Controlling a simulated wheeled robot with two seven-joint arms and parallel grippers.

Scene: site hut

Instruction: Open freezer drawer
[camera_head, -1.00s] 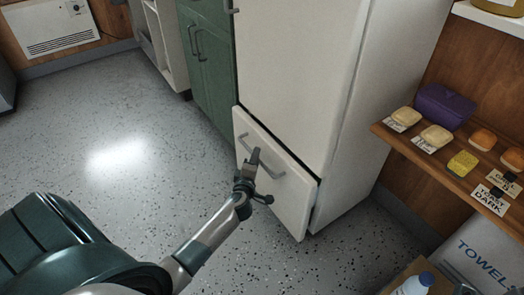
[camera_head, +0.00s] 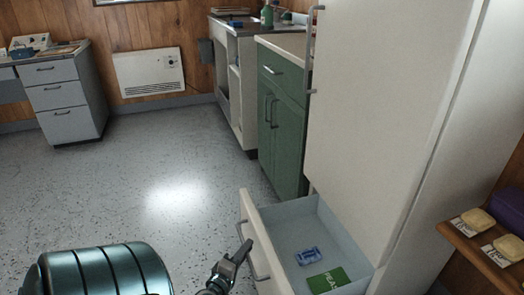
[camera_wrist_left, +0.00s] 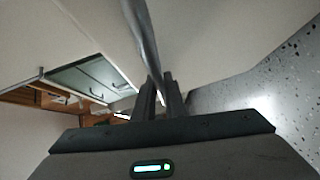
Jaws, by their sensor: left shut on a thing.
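The freezer drawer (camera_head: 330,236) is pulled out from the bottom of the white fridge-freezer (camera_head: 385,90). Inside it lie a green packet marked PEAS (camera_head: 328,280) and a small blue item (camera_head: 308,256). My left gripper (camera_head: 243,250) is at the drawer's front, at its grey bar handle (camera_head: 256,262), with the jaws shut on the handle. In the left wrist view the handle (camera_wrist_left: 140,35) runs down between the fingers (camera_wrist_left: 160,95). The drawer's near corner is cut off by the frame's bottom edge. My right gripper is not in view.
A green cabinet (camera_head: 283,125) stands just beyond the fridge. A shelf with sponge-like items (camera_head: 470,250) is at the right. A grey drawer unit (camera_head: 65,100) and a wall heater (camera_head: 148,82) stand at the back. The speckled floor (camera_head: 170,160) left of the drawer is clear.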

